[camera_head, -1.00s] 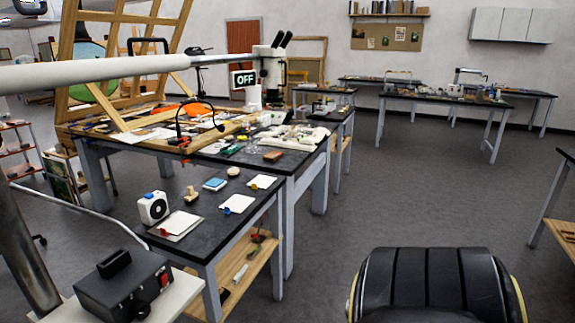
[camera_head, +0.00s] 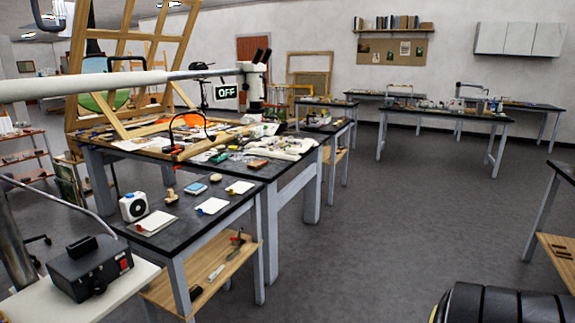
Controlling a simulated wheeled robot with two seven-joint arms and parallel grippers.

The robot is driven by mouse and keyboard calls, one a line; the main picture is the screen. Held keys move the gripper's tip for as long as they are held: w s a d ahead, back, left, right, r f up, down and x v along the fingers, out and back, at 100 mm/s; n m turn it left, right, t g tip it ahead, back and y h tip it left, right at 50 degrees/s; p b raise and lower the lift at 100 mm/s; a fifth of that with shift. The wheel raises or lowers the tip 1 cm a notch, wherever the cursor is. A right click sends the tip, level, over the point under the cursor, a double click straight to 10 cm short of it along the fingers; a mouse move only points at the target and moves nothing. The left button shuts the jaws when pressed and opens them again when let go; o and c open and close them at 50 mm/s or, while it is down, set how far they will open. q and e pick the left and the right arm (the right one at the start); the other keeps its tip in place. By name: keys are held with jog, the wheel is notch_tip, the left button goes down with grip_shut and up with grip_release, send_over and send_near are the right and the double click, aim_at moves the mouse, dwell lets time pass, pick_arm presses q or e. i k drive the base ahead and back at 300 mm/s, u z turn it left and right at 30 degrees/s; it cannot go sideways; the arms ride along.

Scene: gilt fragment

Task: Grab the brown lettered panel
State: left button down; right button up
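I cannot make out a brown panel with readable lettering. A small reddish-brown block (camera_head: 258,164) lies near the front right edge of the long dark-topped table (camera_head: 285,166); it is too small to show letters. Neither of my grippers is in view.
A lower dark table (camera_head: 182,228) in front holds a white boxy device (camera_head: 133,207), cards and small items. A black box (camera_head: 91,268) sits on a white stand at lower left. A black ribbed seat-like object (camera_head: 505,305) is at bottom right. The floor (camera_head: 400,220) between is open.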

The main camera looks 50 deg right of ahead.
aim_at(256, 164)
jog(key=z, duration=1)
jog(key=i, duration=0.95)
jog(key=z, duration=0.6)
